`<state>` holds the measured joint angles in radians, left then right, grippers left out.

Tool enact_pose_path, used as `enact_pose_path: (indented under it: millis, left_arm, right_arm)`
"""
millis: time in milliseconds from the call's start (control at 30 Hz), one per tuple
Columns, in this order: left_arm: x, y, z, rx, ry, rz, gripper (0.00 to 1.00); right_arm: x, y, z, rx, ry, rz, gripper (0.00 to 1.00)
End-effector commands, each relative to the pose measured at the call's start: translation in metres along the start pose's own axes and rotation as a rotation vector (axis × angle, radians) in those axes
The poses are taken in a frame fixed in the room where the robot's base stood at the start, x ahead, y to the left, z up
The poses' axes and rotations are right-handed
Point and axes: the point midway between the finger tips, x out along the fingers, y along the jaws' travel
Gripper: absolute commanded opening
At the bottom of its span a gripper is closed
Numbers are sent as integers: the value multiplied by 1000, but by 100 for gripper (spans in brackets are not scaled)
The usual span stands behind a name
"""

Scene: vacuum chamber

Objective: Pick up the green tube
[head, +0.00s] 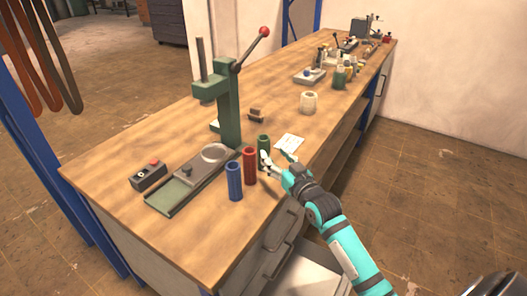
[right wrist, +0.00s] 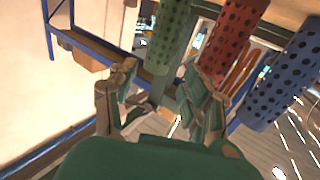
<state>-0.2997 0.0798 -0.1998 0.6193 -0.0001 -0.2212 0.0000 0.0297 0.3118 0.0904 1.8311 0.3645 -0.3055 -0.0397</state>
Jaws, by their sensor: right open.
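The green tube (head: 263,144) stands upright on the workbench, at the far end of a short row with a red tube (head: 249,165) and a blue tube (head: 234,181). My right gripper (head: 270,160) is open beside the green tube, on its front right side, and overlaps its lower part in the head view. In the right wrist view the open fingers (right wrist: 158,74) point toward the perforated green tube (right wrist: 168,35), which shows just beyond them. Red (right wrist: 230,35) and blue (right wrist: 287,75) tubes are to its right. My left gripper is not in view.
A green lever press (head: 229,115) stands behind the tubes on the wooden workbench (head: 120,176). A small control box (head: 148,175) is at the left. Jars and tools stand at the far end.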

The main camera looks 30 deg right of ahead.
Motion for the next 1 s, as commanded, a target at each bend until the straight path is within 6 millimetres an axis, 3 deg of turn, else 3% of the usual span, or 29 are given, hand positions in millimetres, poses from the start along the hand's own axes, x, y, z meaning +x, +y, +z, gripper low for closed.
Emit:
enact_pose_path:
  millis: [100,367,600,900,1000]
  left_arm:
    - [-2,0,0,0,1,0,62]
    - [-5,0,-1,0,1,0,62]
    - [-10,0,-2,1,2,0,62]
    - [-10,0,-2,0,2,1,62]
    - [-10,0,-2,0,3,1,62]
  right_arm:
    - [18,0,-1,1,1,0,49]
    - [37,1,-2,0,1,0,49]
    - [72,2,-2,0,1,0,49]
    - [78,2,0,0,0,0,49]
    - [78,2,-1,0,0,0,39]
